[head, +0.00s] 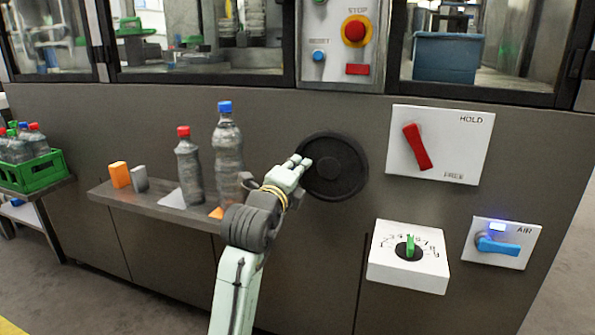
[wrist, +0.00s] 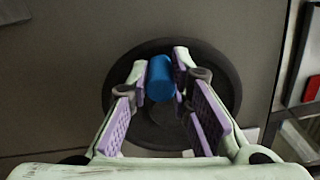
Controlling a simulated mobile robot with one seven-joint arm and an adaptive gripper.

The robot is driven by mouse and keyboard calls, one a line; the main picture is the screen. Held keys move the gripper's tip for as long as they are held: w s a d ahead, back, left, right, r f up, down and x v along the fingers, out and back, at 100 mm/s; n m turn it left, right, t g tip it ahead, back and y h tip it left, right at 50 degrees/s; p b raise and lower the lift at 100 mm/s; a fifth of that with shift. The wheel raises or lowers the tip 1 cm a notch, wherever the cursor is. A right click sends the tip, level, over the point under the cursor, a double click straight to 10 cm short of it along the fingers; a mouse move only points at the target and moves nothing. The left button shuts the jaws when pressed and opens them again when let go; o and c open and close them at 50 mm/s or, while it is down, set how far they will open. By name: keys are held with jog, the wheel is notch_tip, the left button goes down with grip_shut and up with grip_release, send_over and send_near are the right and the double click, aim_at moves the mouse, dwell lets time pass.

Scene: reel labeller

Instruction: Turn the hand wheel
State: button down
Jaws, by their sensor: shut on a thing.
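The hand wheel (head: 337,168) is a dark round disc on the grey front panel of the machine, in the middle of the head view. In the wrist view the wheel (wrist: 222,80) fills the centre, with a blue cylindrical knob (wrist: 160,78) standing out near its upper edge. My gripper (head: 303,163) reaches the wheel's left side in the head view. In the wrist view my gripper (wrist: 161,75) has its fingertips on both sides of the blue knob and is shut on it. In the head view the knob is hidden by my fingers.
A shelf (head: 150,207) left of my arm holds a blue-capped bottle (head: 227,150), a red-capped bottle (head: 188,168) and small blocks. Right of the wheel are a red HOLD/FREE lever (head: 417,147), a green-pointer dial (head: 410,247) and a blue AIR lever (head: 498,246).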

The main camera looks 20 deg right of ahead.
jog(key=c, duration=1.5)
grip_release()
jog(key=shift+f, duration=0.1)
jog(key=shift+o, duration=0.2)
jog(key=v, duration=1.2)
